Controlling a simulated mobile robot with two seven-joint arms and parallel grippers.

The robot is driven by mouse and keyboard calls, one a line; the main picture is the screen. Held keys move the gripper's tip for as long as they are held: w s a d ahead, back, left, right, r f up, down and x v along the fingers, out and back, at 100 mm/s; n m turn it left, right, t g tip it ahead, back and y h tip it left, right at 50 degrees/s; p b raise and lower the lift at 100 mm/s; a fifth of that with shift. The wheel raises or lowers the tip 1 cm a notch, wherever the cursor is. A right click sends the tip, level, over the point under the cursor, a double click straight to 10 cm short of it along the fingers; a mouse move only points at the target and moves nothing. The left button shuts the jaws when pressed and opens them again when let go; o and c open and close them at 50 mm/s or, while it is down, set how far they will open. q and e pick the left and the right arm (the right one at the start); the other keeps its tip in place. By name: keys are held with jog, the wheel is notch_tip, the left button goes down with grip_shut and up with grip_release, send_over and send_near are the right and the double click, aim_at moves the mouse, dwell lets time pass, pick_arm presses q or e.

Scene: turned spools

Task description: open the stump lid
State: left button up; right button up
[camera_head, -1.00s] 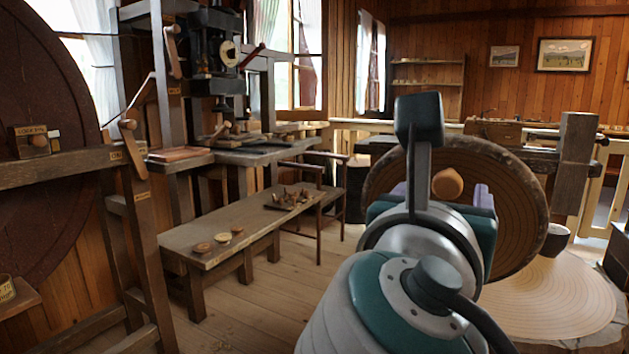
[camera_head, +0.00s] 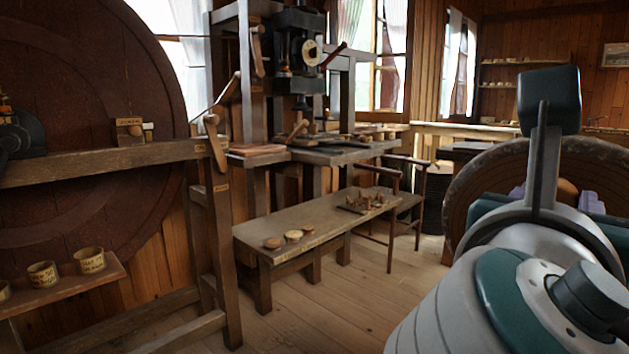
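The stump lid (camera_head: 463,197) is a large round wooden disc with rough bark edging. It stands on edge at the right of the head view, partly cut off by the frame. Its small orange-brown knob (camera_head: 567,190) shows just behind my gripper. My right gripper (camera_head: 552,196), with pale purple finger pads, is in front of the lid face. The pads are apart, one on each side of the knob, with visible gaps; I cannot tell any contact. My arm hides much of the lid. My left gripper is not in view.
A low bench (camera_head: 330,227) with small turned pieces stands in the middle. A workbench and press (camera_head: 300,60) stand behind it. A wooden frame (camera_head: 205,230), a huge dark wheel (camera_head: 80,70) and a shelf with cups (camera_head: 75,285) fill the left. The plank floor (camera_head: 330,310) is clear.

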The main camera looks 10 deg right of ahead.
grip_shut()
dwell(0.9)
